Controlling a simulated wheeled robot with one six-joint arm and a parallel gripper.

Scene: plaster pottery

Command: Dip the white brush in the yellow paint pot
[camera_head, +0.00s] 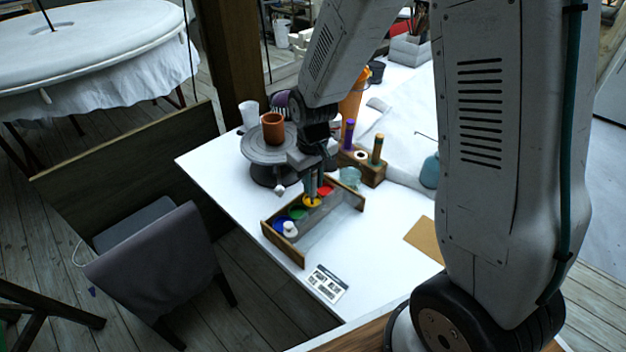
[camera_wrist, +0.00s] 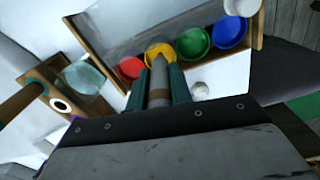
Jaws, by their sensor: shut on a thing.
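My gripper (camera_wrist: 158,85) is shut on the white brush (camera_wrist: 158,72), which looks greyish with a brown band and points down. Its lower end overlaps the yellow paint pot (camera_wrist: 160,49) in the wrist view; whether it touches the paint I cannot tell. In the head view my gripper (camera_head: 311,185) is right above the yellow pot (camera_head: 312,203), which sits in a wooden tray (camera_head: 283,257) between the red pot (camera_wrist: 131,67) and the green pot (camera_wrist: 193,43). A blue pot (camera_wrist: 229,31) is beyond the green one.
A wooden brush block (camera_head: 371,172) with purple and green handles, a white-ringed hole and a glass jar (camera_head: 350,178) stand behind the tray. A turntable (camera_head: 262,149) with a terracotta cup (camera_head: 272,127) is at back left. A printed card (camera_head: 326,284) lies in front.

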